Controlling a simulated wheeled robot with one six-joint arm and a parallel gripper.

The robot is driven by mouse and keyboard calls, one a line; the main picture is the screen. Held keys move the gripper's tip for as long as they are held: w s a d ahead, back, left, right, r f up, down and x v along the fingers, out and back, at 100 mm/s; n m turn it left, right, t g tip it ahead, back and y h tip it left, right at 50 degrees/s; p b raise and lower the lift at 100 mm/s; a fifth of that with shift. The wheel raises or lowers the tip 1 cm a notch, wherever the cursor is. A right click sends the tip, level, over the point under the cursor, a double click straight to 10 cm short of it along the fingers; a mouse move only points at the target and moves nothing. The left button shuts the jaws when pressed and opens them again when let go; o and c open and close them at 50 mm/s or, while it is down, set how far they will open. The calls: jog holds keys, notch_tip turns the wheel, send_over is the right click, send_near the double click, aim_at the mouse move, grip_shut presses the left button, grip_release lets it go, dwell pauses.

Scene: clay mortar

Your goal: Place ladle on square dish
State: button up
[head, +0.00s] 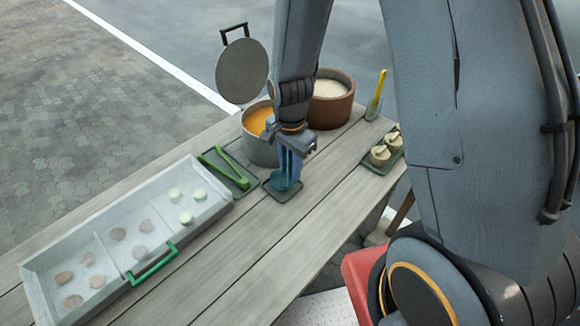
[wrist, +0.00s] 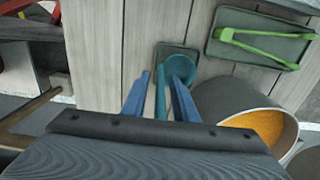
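The teal ladle (wrist: 181,68) has its bowl low over the dark square dish (wrist: 176,49) and seems to rest on it. Its handle rises between the blue fingers of my gripper (wrist: 160,85). The fingers stand apart with a gap beside the handle, so my gripper looks open around it. In the head view, my gripper (head: 290,160) points down over the square dish (head: 284,195), and the ladle's bowl (head: 281,183) shows below the fingers. The upper handle is mostly hidden by the fingers and wrist.
A grey pot (head: 260,150) with orange content stands close behind my gripper, beside a brown pot (head: 331,110). Green tongs (head: 222,166) lie on a dark tray to the left. A partitioned white tray (head: 105,215) fills the table's left side. The front planks are clear.

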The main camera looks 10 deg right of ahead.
notch_tip(320, 180, up, 12)
jog(key=shift+r+b, duration=0.15)
jog(key=shift+b, duration=1.1)
